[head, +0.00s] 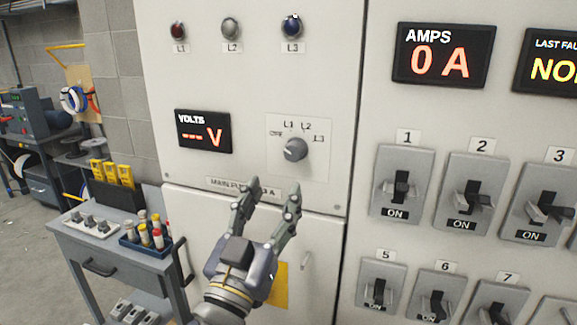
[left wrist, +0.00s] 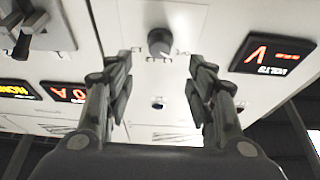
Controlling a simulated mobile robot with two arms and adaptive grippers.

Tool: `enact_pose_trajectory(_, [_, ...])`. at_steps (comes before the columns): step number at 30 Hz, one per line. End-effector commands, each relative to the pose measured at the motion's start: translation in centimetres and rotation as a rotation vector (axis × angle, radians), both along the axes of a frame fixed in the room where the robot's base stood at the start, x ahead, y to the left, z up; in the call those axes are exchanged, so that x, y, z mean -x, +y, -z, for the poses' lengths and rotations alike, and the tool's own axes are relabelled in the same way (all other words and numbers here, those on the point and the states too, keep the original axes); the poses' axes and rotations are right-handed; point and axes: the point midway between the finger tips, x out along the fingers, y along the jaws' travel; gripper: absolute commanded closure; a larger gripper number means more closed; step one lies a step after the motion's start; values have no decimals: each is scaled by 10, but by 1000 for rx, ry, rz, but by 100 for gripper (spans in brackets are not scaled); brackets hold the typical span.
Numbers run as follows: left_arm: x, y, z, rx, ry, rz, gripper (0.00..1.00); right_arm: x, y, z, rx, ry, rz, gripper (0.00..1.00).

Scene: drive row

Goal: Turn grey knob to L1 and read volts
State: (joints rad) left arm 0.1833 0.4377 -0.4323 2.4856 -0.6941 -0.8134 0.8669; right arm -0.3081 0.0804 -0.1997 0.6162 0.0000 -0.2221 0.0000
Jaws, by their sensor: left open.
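The grey knob (head: 295,149) sits on a pale plate (head: 316,165) marked OFF, L1, L2 and L3. Which mark its pointer faces is too small to tell surely. The volts display (head: 204,132), left of the knob, shows red dashes and a V. My left gripper (head: 268,197) is open and empty, below the knob and apart from it, its fingers pointing up toward the panel. In the left wrist view the knob (left wrist: 160,42) shows beyond and between the open fingertips (left wrist: 161,65), and the volts display (left wrist: 273,52) is at right. My right gripper is not in view.
An amps display (head: 443,56) reads 0 A over several switches (head: 402,185) at right. A grey cart (head: 120,245) with bottles and yellow tools stands lower left.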

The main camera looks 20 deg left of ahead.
Motion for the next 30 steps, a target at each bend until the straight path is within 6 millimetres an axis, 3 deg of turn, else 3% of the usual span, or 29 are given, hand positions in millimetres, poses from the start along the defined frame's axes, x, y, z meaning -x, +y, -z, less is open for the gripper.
enact_pose_trajectory(3, [-8,0,-2,-4,-4,-2,50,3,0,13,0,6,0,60])
enact_pose_trajectory(6, [-30,-1,-18,-7,2,-4,50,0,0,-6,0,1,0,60])
enact_pose_trajectory(15, [-74,-3,-34,-6,2,-2,50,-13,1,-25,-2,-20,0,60])
enact_pose_trajectory(28, [-84,-3,-35,-4,3,-1,50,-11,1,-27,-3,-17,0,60])
enact_pose_trajectory(30, [-83,-3,-35,-4,3,-1,63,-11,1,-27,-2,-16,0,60])
